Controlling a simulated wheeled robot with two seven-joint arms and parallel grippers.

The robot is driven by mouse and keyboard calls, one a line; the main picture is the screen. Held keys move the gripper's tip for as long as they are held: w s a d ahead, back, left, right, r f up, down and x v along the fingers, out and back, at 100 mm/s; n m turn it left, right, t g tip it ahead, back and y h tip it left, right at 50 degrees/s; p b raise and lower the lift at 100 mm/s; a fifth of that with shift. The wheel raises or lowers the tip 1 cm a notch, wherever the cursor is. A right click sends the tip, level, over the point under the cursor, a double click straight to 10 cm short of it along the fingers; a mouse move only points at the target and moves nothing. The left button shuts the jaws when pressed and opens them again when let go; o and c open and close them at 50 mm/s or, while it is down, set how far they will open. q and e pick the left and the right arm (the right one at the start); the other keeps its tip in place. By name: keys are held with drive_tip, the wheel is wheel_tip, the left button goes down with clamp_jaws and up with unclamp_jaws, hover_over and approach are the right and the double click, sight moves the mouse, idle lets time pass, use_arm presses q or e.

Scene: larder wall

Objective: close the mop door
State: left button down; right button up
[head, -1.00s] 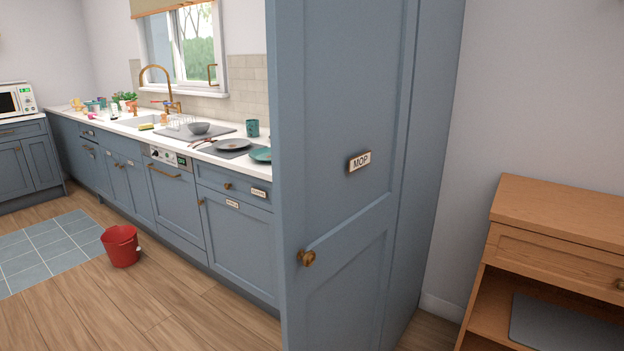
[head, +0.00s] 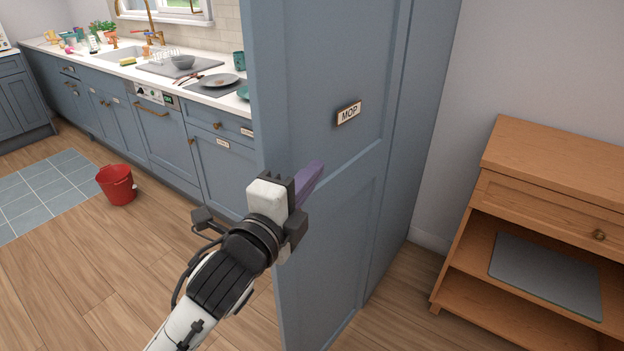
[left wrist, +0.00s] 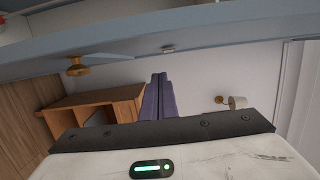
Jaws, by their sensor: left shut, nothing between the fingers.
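The mop door (head: 325,80) is the tall blue panel with a MOP label (head: 349,113). It stands open, hinged at its right, its free left edge out in the room and its front face turned to the right. My left gripper (head: 312,178) is shut and empty, over the front face near the free edge in the head view; I cannot tell whether it touches. The brass knob (left wrist: 77,66) shows in the left wrist view, left of the shut purple fingers (left wrist: 159,82); the gripper hides it in the head view. My right gripper is out of view.
A wooden cabinet (head: 550,150) with an open shelf stands at the right. A red bucket (head: 117,185) sits on the floor at the left, before the blue counter units (head: 170,130). The wooden floor between bucket and door is clear. A paper roll holder (left wrist: 235,102) is on the wall.

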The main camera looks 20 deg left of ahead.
sight(292, 166)
use_arm(q)
drive_tip(key=a, duration=0.1)
drive_tip(key=w+a, duration=0.1)
drive_tip(key=a, duration=0.1)
drive_tip(key=shift+w+a, duration=0.35)
drive_tip(key=shift+a, duration=0.1)
